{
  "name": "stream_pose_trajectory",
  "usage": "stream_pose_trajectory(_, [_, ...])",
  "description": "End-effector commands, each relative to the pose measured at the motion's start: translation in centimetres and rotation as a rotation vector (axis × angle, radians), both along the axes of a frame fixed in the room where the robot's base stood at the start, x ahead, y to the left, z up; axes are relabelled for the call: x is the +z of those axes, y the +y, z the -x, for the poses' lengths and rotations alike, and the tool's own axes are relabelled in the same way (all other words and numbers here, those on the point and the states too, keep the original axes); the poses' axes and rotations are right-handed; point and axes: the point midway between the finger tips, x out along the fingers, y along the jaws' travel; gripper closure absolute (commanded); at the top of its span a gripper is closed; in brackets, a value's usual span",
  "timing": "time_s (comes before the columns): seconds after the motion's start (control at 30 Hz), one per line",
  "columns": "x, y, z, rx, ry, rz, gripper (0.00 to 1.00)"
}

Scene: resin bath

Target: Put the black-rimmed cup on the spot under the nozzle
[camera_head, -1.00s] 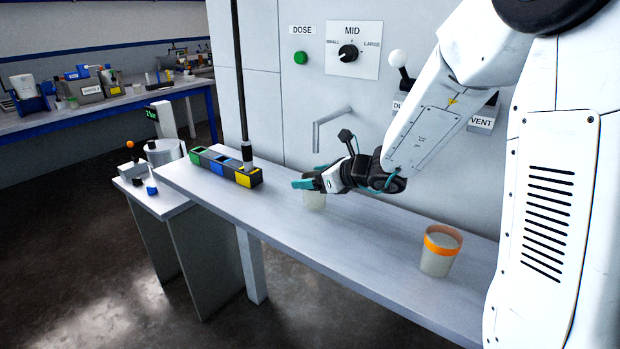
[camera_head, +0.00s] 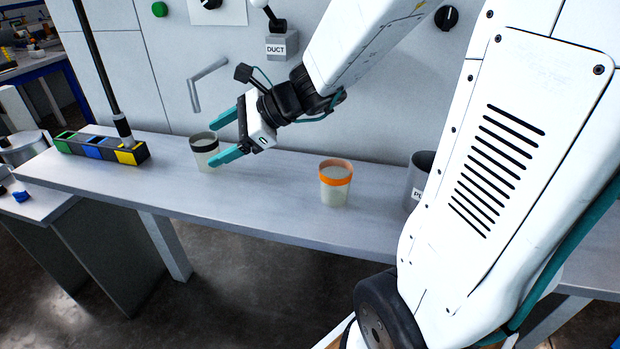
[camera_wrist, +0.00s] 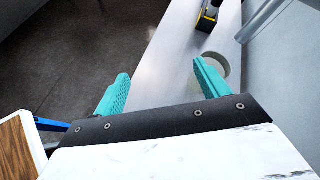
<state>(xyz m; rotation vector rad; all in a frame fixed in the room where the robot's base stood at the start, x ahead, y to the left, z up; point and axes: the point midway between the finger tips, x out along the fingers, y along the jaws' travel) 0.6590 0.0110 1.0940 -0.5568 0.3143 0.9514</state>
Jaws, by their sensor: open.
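The black-rimmed cup (camera_head: 206,158) stands upright on the bench, below and a little right of the open end of the bent grey pipe nozzle (camera_head: 194,95). The spot itself is not visible. My gripper (camera_head: 212,140) is open and empty, its teal fingers just right of the cup in the head view, one overlapping its front. In the wrist view the pale round cup (camera_wrist: 223,66) is partly hidden behind the right finger of my gripper (camera_wrist: 160,75), not centred between the fingers. I cannot tell whether that finger touches it.
An orange-rimmed cup (camera_head: 335,190) stands on the bench (camera_head: 270,205) to the right. A grey container (camera_head: 418,178) is farther right, partly hidden by my arm. A box with coloured compartments (camera_head: 75,145) sits at left, a black rod standing over it. The wall is close behind.

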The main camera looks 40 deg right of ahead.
Motion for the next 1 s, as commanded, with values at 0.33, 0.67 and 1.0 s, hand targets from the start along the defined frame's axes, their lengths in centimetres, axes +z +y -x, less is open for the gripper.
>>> stream_pose_trajectory(0.33, [0.1,1.9,18.6,1.128,-0.355,0.873,0.26])
stream_pose_trajectory(0.67, [0.4,-4.0,23.8,1.612,-0.390,1.271,0.26])
stream_pose_trajectory(1.0, [0.5,-4.2,23.9,1.626,-0.385,1.283,0.26])
